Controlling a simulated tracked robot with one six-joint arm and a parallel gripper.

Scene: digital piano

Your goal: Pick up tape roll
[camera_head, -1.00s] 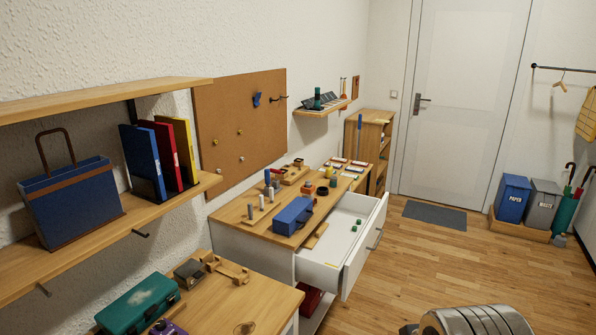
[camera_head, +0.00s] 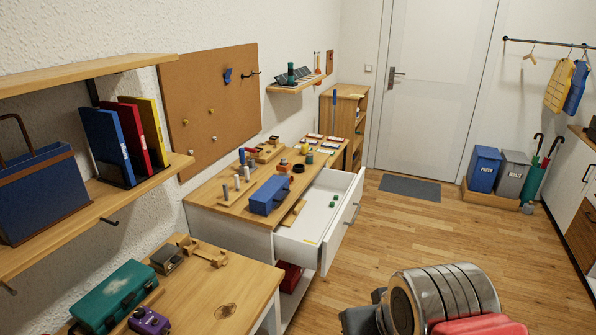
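A small dark ring-like item (camera_head: 298,168) lies on the wooden top of the white drawer cabinet, near its back right edge; it looks like the tape roll, but it is too small to be sure. A small orange item (camera_head: 284,165) stands just left of it. A metal, banded part of my arm with a red piece shows at the lower right, well apart from the cabinet. My gripper's fingers are not in view.
The white cabinet's drawer (camera_head: 318,215) is pulled open, with small green items inside. A blue box (camera_head: 269,195) sits on the cabinet top (camera_head: 212,192). A nearer wooden table (camera_head: 195,300) holds a green case (camera_head: 113,297).

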